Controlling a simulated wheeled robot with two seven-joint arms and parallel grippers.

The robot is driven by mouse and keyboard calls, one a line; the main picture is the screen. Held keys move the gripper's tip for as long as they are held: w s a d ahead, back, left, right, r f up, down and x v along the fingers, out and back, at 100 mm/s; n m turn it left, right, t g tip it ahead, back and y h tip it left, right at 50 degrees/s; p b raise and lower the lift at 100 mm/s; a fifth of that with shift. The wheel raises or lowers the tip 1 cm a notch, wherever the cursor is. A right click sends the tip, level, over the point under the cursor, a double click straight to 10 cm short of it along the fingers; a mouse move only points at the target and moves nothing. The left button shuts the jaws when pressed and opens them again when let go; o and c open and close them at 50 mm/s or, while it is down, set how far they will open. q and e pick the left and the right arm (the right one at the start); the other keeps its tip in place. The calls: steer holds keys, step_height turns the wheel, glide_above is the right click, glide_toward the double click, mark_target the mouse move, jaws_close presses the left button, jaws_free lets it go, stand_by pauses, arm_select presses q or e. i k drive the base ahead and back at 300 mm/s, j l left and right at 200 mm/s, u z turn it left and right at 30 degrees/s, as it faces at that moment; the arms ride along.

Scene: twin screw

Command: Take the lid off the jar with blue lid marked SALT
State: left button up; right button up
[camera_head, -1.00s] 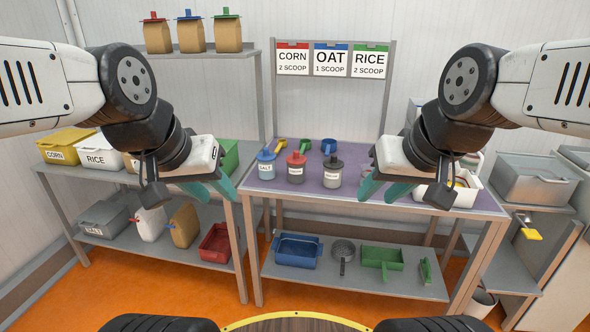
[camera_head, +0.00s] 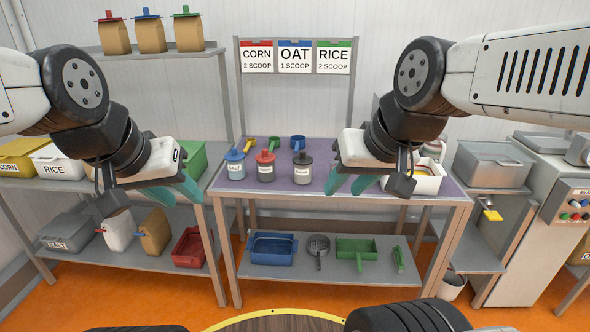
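The jar with the blue lid marked SALT (camera_head: 236,171) stands upright at the left end of the purple-topped table, its blue lid (camera_head: 234,155) on it. My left gripper (camera_head: 181,193) is left of and nearer than the jar, with teal fingers seen side-on; nothing shows between them. My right gripper (camera_head: 350,182) is right of the jars, over the table's front, its teal fingers apart and empty. Neither gripper touches the SALT jar.
A red-lidded jar (camera_head: 265,167) and a dark-lidded jar (camera_head: 302,168) stand right of the SALT jar. Yellow, green and blue scoops (camera_head: 298,143) lie behind them. A white bin (camera_head: 428,184) sits at the table's right. Bins fill the left shelf.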

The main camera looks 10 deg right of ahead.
mark_target(235, 155)
steer(key=i+l+u, duration=0.1)
steer(key=i+l, duration=0.15)
steer(key=i, duration=0.2)
steer(key=i+l+u, duration=0.1)
steer(key=i+l, duration=0.2)
steer(key=i, duration=0.2)
steer(key=i+l+u, duration=0.1)
steer(key=i+l, duration=0.2)
steer(key=i, duration=0.15)
